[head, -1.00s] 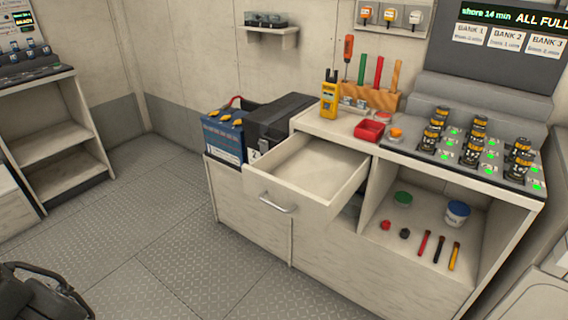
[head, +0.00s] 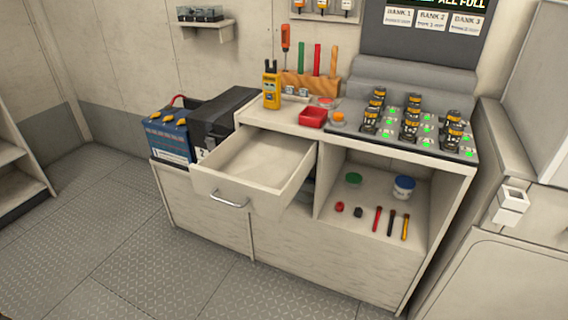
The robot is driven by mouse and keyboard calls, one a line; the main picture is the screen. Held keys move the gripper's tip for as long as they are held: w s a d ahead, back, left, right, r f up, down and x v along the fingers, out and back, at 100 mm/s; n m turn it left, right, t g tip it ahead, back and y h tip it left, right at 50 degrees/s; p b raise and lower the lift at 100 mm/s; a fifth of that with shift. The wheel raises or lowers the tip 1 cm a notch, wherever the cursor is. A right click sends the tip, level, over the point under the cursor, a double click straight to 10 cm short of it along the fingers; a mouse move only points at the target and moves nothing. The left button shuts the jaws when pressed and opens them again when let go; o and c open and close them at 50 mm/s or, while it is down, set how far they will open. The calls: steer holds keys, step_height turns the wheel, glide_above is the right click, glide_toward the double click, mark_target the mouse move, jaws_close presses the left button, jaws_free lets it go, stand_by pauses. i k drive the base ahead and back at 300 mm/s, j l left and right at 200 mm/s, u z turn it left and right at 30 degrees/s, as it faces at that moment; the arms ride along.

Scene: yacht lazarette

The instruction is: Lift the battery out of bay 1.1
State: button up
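Several batteries with black and yellow bodies (head: 411,118) stand upright in the charger deck (head: 344,128) on the right part of the counter, in rows with green lights beside them. The bay labels are too small to read, so I cannot tell which battery is in bay 1.1. Above the deck a dark panel (head: 402,45) carries white cards marked BANK 1, BANK 2 and BANK 3. My gripper is not in view.
An open, empty drawer (head: 262,162) juts out from the cabinet front. A yellow meter (head: 271,85), red tray (head: 313,117) and tool block (head: 312,84) stand left of the deck. A blue battery (head: 168,138) and black case (head: 212,124) sit further left. The floor in front is clear.

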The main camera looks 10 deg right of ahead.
mark_target(371, 112)
steer(key=i+z, duration=0.1)
steer(key=z, duration=1.5)
steer(key=i+j, duration=0.2)
steer(key=j, duration=0.2)
steer(key=i+j+z, duration=0.1)
steer(key=j, duration=0.25)
steer(key=i+j, duration=0.25)
steer(key=j, duration=0.15)
